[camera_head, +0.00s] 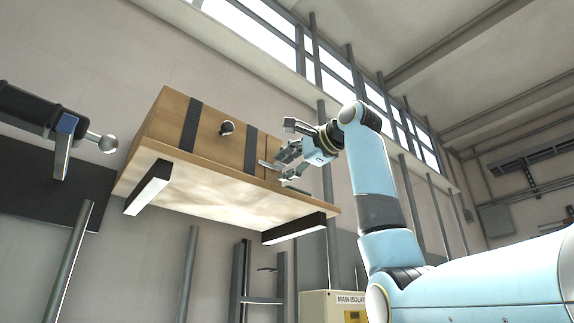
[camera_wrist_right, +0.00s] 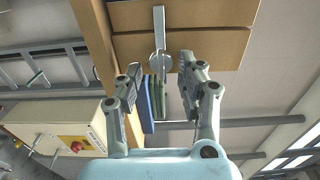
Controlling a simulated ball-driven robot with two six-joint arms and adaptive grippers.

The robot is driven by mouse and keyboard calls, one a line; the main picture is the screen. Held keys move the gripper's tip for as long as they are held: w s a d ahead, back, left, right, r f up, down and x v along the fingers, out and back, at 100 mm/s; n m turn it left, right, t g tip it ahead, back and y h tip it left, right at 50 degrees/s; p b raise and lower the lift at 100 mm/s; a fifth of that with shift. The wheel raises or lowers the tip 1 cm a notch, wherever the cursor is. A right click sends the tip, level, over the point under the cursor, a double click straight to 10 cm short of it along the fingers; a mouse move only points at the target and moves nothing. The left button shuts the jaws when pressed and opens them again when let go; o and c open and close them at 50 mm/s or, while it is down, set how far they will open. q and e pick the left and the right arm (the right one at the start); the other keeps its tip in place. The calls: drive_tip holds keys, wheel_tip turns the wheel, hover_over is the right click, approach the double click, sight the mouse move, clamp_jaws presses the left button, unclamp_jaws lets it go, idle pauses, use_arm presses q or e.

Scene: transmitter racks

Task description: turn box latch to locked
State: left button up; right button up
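A wooden box (camera_head: 215,130) with dark straps and a round knob sits on a shelf. Its latch (camera_wrist_right: 159,28) shows in the right wrist view as a narrow grey metal bar on the wooden face, with a round hub at its lower end. In the head view the latch is hard to make out behind my fingers. My right gripper (camera_head: 284,166) is at the box's right end, its fingers apart. In the right wrist view the gripper (camera_wrist_right: 160,72) is open, with the hub between its fingertips in the picture; contact cannot be told. My left gripper is not in view.
The shelf (camera_head: 225,188) has dark brackets underneath. A dark fixture with a blue lever (camera_head: 65,145) and a metal ball is at the left. A "MAIN ISOLATOR" box (camera_head: 340,305) stands below right; it also shows in the right wrist view (camera_wrist_right: 60,128).

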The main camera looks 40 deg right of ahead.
drive_tip(key=s, duration=1.2)
drive_tip(key=shift+d, duration=0.45)
